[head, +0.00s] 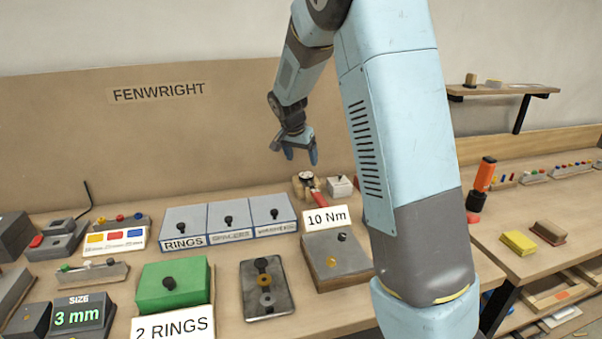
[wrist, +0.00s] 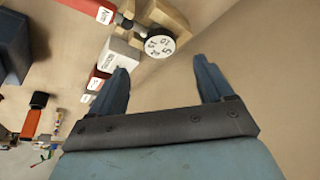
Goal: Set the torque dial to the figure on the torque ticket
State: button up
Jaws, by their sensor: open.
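The torque ticket (head: 326,217) is a white card reading "10 Nm", standing on a grey-brown box with a black knob. The torque dial (wrist: 161,43) is a round white face with black figures, including 10 and 5, beside a wooden block; its setting is too small to tell. In the head view the dial (head: 306,177) is small, by a red-handled wrench (head: 319,197) at the back of the bench. The red handle (wrist: 90,9) also shows in the wrist view. My gripper (head: 301,157) is open and empty above the dial, fingers down; in the wrist view its fingertips (wrist: 162,72) lie apart below the dial.
A white box (head: 340,187) stands right of the dial. Lidded boxes (head: 229,218) labelled "RINGS" and others stand left. A green box (head: 173,285), a "2 RINGS" card and a "3 mm" display (head: 78,315) are in front. The back panel (head: 150,140) rises behind.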

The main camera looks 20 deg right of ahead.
aim_at(306, 175)
jog(key=x, duration=0.7)
jog(key=shift+w+f, duration=0.15)
jog(key=shift+f, duration=0.15)
jog(key=shift+c, duration=0.2)
